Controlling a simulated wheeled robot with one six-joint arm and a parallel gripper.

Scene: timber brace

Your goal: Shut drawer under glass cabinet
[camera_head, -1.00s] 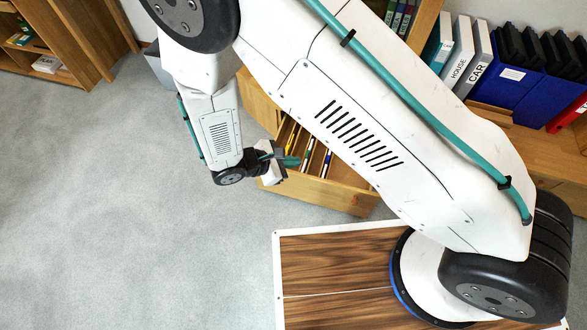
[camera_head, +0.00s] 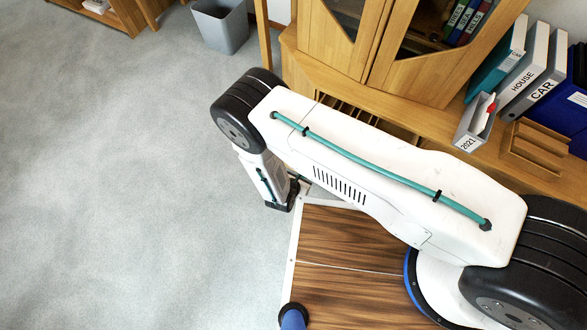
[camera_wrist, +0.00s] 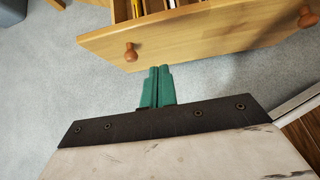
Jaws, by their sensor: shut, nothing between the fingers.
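The wooden drawer (camera_wrist: 200,42) stands open in the wrist view, its front face with two round knobs towards me. Pens or similar long items lie inside it. My gripper (camera_wrist: 159,70) has green fingers pressed together, with nothing between them. The fingertips are at the lower edge of the drawer front, just right of the left knob (camera_wrist: 131,52); I cannot tell whether they touch it. In the head view the glass cabinet (camera_head: 425,75) stands above, and my arm hides most of the drawer and the gripper's fingers.
A grey bin (camera_head: 220,27) stands on the floor left of the cabinet. Binders (camera_head: 523,75), a grey file box (camera_head: 474,122) and a wooden tray (camera_head: 540,145) stand on the counter at right. The grey floor at left is clear.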

